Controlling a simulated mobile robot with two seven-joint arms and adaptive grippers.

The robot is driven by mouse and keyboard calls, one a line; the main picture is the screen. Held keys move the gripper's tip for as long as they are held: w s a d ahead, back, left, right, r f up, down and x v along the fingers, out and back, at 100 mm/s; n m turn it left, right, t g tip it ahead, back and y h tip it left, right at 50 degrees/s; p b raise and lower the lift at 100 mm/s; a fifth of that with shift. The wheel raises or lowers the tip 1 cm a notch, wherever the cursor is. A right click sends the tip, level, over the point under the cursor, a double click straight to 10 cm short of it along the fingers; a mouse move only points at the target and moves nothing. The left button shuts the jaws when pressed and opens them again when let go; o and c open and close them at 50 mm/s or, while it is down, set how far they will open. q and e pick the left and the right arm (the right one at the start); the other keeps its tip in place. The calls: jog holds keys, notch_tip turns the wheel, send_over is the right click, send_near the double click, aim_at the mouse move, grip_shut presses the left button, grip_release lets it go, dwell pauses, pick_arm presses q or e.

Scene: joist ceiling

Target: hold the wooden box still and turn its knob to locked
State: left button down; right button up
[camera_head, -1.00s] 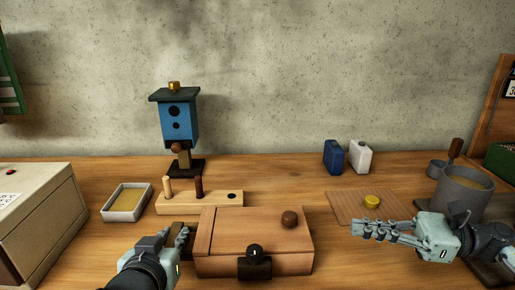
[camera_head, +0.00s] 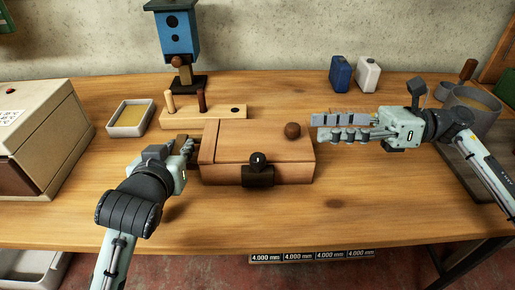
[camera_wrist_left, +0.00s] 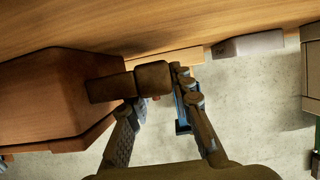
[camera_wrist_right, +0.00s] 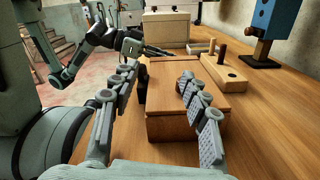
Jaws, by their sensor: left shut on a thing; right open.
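The wooden box (camera_head: 230,175) sits on the workbench. A black knob (camera_head: 258,160) with a pale mark stands above a dark block on its front; where the mark points is too small to tell. A round brown knob (camera_head: 292,130) sits on the lid's right. My left gripper (camera_head: 188,148) is shut on the dark brown handle (camera_wrist_left: 108,88) at the box's left side. My right gripper (camera_head: 314,127) is open and empty, just right of the brown knob. The right wrist view shows the box (camera_wrist_right: 185,125) ahead, with one finger partly covering the brown knob.
Behind the box lies a peg board (camera_head: 225,117); a sand-coloured tray (camera_head: 130,117) and blue birdhouse (camera_head: 177,40) stand back left. Blue and white containers (camera_head: 368,75) stand at the back right, near a grey pot (camera_head: 470,98). The bench front (camera_head: 330,205) is clear.

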jog(key=s+a+r+g+h, duration=0.25)
jog(key=a+r+g, duration=0.25)
jog(key=a, duration=0.4)
notch_tip(320, 180, up, 5)
jog(key=m+t+h, duration=0.4)
jog(key=m+h, duration=0.8)
jog(key=h, duration=0.3)
send_over(258, 155)
notch_tip(258, 155, down, 12)
jog(key=shift+r, duration=0.15)
jog(key=shift+c, duration=0.3)
grip_shut()
